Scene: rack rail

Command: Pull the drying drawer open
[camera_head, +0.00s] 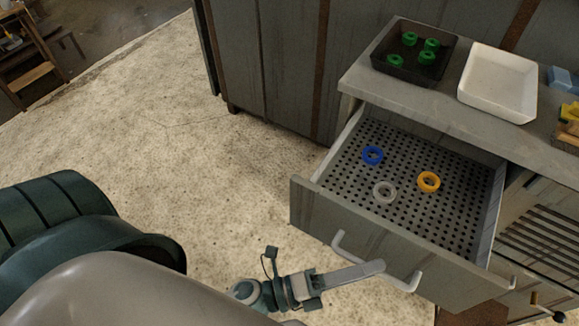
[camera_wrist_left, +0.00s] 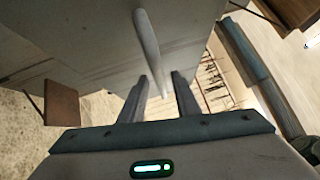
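The drying drawer (camera_head: 375,240) stands pulled out from the grey cabinet, with a perforated floor. A blue ring (camera_head: 372,155), a clear ring (camera_head: 384,192) and a yellow ring (camera_head: 428,182) lie in it. Its white bar handle (camera_head: 408,284) is on the front panel. My left gripper (camera_head: 375,268) is at the handle, its finger covering the handle's middle in the head view. In the left wrist view the handle (camera_wrist_left: 148,45) runs down between the two spread fingers (camera_wrist_left: 160,77), with gaps visible beside it. My right gripper is not in view.
On the cabinet top (camera_head: 400,98) stand a dark tray (camera_head: 413,77) with several green rings and an empty white tray (camera_head: 497,85). A slatted rack (camera_head: 540,235) is right of the drawer. Speckled floor (camera_head: 200,150) left of the drawer is clear.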

